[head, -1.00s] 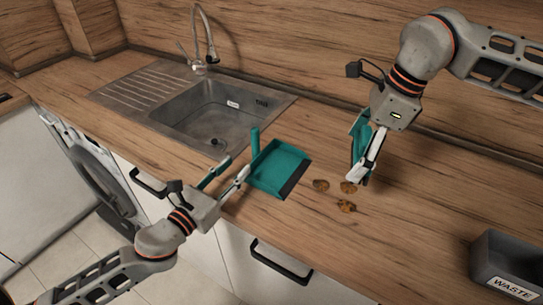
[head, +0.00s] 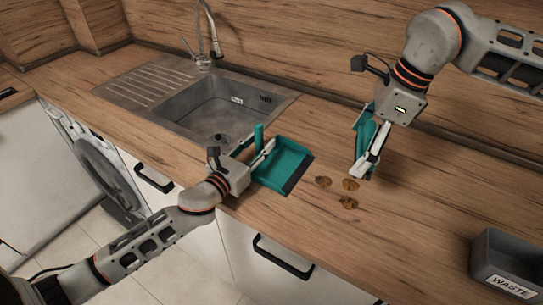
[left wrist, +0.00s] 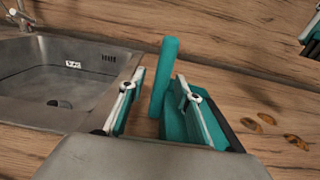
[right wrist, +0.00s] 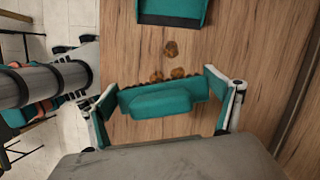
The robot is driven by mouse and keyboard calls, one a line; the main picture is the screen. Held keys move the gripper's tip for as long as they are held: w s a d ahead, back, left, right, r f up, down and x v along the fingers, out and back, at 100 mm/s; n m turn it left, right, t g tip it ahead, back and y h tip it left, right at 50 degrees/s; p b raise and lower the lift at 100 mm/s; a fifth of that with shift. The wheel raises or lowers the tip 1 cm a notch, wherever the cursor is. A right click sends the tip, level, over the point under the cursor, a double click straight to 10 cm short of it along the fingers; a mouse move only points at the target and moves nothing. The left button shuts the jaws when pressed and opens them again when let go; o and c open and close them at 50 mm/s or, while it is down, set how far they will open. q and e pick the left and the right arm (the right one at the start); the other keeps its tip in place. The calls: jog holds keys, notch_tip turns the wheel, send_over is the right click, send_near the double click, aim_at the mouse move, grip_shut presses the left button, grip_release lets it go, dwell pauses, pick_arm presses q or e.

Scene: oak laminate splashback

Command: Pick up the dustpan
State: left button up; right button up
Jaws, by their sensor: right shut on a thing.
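The teal dustpan (head: 284,165) lies on the wooden counter in front of the sink, its dark lip facing right and its handle (head: 259,136) standing up at its left. My left gripper (head: 258,151) is at the handle. In the left wrist view its two fingers are spread, with the dustpan handle (left wrist: 165,78) between them and a gap visible on the left side. My right gripper (head: 368,150) is shut on a teal brush (right wrist: 160,98), held over the counter; its bristles show along the far edge in the right wrist view.
Three brown crumbs (head: 350,184) lie on the counter between the dustpan and the brush. The steel sink (head: 215,115) with its tap is behind the dustpan. A grey bin marked WASTE (head: 505,262) stands at the right front. The counter between crumbs and bin is clear.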

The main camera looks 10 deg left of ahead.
aim_at(258, 125)
pick_arm(q)
grip_shut()
jog(key=shift+r, duration=0.1)
jog(key=shift+r+p, duration=0.3)
jog(key=shift+r, duration=0.35)
pick_arm(e)
jog(key=shift+r, duration=0.3)
pick_arm(q)
notch_tip(258, 125, up, 8)
jog(key=shift+r+p, duration=0.15)
jog(key=shift+p, duration=1.1)
pick_arm(e)
notch_tip(258, 125, up, 2)
jog(key=shift+r, duration=0.1)
pick_arm(q)
notch_tip(258, 125, up, 10)
jog(key=shift+r, duration=0.15)
